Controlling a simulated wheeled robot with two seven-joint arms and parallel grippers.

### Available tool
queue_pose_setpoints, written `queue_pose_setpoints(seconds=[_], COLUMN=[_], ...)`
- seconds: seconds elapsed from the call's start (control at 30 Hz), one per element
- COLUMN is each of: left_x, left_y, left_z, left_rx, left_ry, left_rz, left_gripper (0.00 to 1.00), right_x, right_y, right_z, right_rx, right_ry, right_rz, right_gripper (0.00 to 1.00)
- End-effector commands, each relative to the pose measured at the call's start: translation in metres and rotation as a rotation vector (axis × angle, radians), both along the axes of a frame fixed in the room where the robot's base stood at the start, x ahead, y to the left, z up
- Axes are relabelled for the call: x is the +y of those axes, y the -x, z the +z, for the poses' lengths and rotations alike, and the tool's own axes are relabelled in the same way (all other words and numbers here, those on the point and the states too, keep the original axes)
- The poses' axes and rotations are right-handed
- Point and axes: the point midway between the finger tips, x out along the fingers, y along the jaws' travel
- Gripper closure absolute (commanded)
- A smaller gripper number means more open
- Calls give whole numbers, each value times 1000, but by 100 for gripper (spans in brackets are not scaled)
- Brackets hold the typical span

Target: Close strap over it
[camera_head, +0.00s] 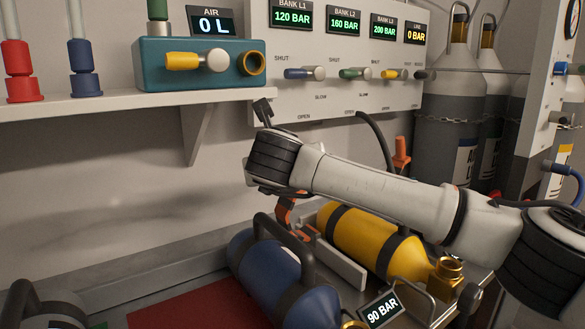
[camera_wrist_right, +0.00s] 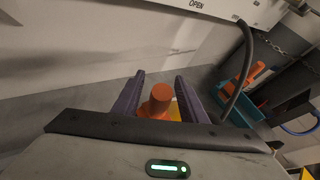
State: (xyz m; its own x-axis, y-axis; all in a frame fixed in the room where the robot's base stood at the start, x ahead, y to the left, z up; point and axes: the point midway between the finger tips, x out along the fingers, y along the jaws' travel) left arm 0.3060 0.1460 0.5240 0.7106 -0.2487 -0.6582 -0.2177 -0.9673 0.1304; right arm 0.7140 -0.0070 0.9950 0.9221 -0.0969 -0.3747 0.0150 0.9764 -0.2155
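A yellow cylinder (camera_head: 358,237) with dark bands and a brass valve lies on the bench under my right arm. An orange strap-like piece (camera_head: 285,207) stands at its far left end, partly hidden by my right wrist. In the right wrist view, an orange knob-like end (camera_wrist_right: 160,98) shows between the two purple fingers of my right gripper (camera_wrist_right: 157,98). The fingers are apart, with a gap visible on each side of it. A bit of yellow shows behind it. In the head view the right fingers are hidden behind the wrist.
A blue cylinder (camera_head: 262,262) with a dark handle lies left of the yellow one, beside a red mat (camera_head: 195,308). A 90 BAR display (camera_head: 381,310) stands in front. The valve panel (camera_head: 345,95) and a shelf (camera_head: 120,103) are behind. An orange-handled item (camera_head: 401,155) stands behind my arm.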

Motion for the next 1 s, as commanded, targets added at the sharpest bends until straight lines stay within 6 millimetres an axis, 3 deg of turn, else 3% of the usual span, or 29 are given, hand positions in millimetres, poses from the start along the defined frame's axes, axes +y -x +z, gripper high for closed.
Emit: queue_pose_setpoints(seconds=[0.3, 0.53, 1.0], left_x=[0, 0, 0], left_y=[0, 0, -1], left_z=[-1, -1, -5], left_rx=[2, 2, -2], left_ry=[-2, -2, 3], left_rz=[0, 0, 2], left_gripper=[69, 69, 69], right_x=[0, 0, -10], right_y=[-3, -3, -9], right_z=[-1, -1, 1], right_rx=[-1, -1, 37], right_ry=[1, 0, -61], right_rz=[1, 1, -3], right_gripper=[61, 100, 100])
